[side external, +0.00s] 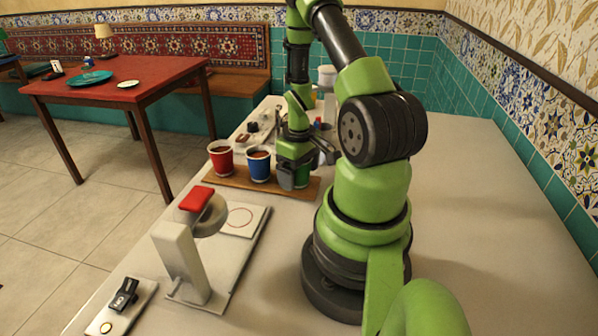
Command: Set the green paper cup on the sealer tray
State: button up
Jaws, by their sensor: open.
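The green paper cup (303,176) stands at the right end of a wooden board (228,182), mostly hidden by my gripper. My gripper (288,184) is open and lowered at this cup, pointing down. I cannot tell whether its fingers touch the cup. The sealer (180,258) is a white stand with a red-topped head (197,198), in front of the board.
A red cup (221,160) and a blue cup (259,165), both with dark contents, stand on the board left of my gripper. Small items (252,130) crowd the counter behind. A small plate with a black object (123,295) lies front left. The counter at right is clear.

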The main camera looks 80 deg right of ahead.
jog(key=c, duration=0.7)
jog(key=shift+r, duration=0.15)
jog(key=shift+r, duration=0.25)
notch_tip(320, 180, up, 8)
jog(key=w+a+r+n, duration=0.2)
jog(key=w+a+n, duration=0.7)
jog(key=a, duration=0.5)
notch_tip(320, 180, down, 5)
jog(key=shift+s+a+r, duration=0.1)
jog(key=shift+r, duration=0.05)
jog(key=shift+f, duration=2.6)
